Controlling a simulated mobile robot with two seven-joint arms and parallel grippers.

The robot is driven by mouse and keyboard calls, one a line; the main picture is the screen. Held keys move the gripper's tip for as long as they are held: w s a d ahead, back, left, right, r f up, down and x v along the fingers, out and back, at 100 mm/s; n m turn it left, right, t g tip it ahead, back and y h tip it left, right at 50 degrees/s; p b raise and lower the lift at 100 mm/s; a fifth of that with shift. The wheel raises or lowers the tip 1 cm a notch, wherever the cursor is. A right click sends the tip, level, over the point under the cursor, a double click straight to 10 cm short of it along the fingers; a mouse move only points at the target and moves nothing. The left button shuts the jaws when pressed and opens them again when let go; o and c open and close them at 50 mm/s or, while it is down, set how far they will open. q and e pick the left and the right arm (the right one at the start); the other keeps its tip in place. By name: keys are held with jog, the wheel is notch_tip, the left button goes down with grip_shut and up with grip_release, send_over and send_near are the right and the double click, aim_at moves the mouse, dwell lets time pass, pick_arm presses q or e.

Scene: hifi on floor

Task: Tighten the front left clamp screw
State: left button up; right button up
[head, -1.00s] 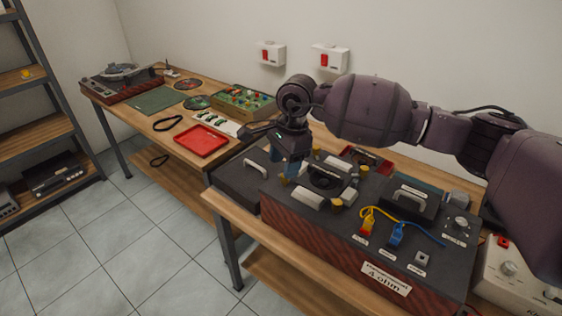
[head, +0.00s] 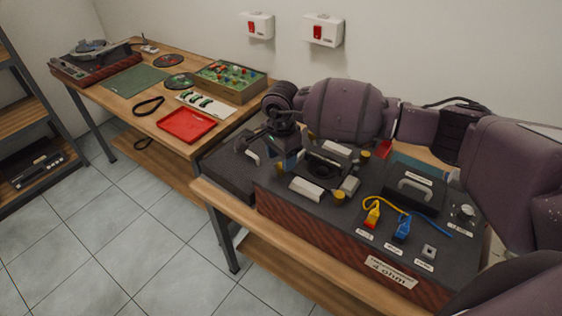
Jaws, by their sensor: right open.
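The dark-topped box (head: 290,203) with a "4 ohm" label stands on the near bench. My right gripper (head: 287,164) is open, pointing down over the left side of the driver. It largely hides the screw on that side, and I cannot tell whether it touches it. My left gripper is not in view.
Yellow and blue plugs (head: 402,229) with leads and a black handled block (head: 414,194) are on the box's right part. A red tray (head: 187,125), a box of parts (head: 231,80) and a turntable (head: 97,60) occupy the left bench.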

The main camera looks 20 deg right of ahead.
aim_at(279, 166)
jog(key=shift+f, duration=1.3)
jog(key=c, duration=0.9)
